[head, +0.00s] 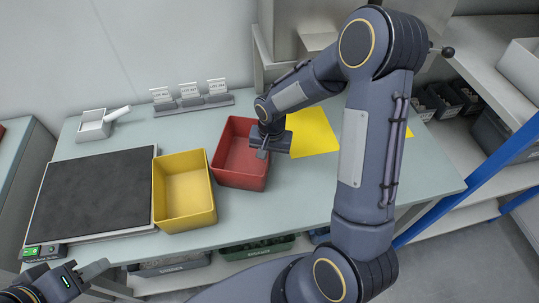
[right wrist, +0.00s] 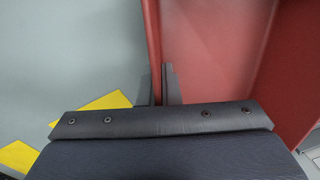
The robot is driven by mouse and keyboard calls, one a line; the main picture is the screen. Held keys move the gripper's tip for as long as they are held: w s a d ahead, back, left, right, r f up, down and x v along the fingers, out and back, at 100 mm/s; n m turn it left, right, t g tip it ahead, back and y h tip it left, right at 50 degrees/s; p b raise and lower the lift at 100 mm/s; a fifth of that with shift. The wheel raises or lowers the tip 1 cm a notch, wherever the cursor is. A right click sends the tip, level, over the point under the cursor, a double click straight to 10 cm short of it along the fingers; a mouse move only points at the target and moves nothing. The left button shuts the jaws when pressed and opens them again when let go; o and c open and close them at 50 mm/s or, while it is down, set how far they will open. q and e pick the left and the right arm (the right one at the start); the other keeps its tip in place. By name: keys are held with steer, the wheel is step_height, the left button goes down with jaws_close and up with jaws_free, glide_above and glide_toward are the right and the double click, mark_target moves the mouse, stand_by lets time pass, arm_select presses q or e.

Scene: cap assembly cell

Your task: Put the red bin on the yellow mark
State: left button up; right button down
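The red bin (head: 240,165) stands upright and empty on the pale table, just right of the yellow bin. My right gripper (head: 264,150) is at its right wall, and the arm covers part of the bin. In the right wrist view the two fingers (right wrist: 158,88) straddle the wall of the red bin (right wrist: 215,60), one on each side, close against it. The yellow mark (head: 314,135) lies flat on the table right of the bin, partly hidden by my right arm. Yellow patches (right wrist: 100,108) show in the right wrist view. My left gripper (head: 98,278) is at the bottom left, empty, fingers apart.
The yellow bin (head: 184,195) stands close to the red bin's left. A dark mat (head: 92,192) lies further left. A small white tray (head: 93,125) and a holder with white cards (head: 190,97) are at the back. Blue posts (head: 480,180) and shelves stand on the right.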

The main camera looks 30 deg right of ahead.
steer(key=shift+f, duration=0.2)
steer(key=c, duration=1.6)
jaws_free()
steer(key=shift+c, duration=0.2)
steer(key=shift+r, duration=0.1)
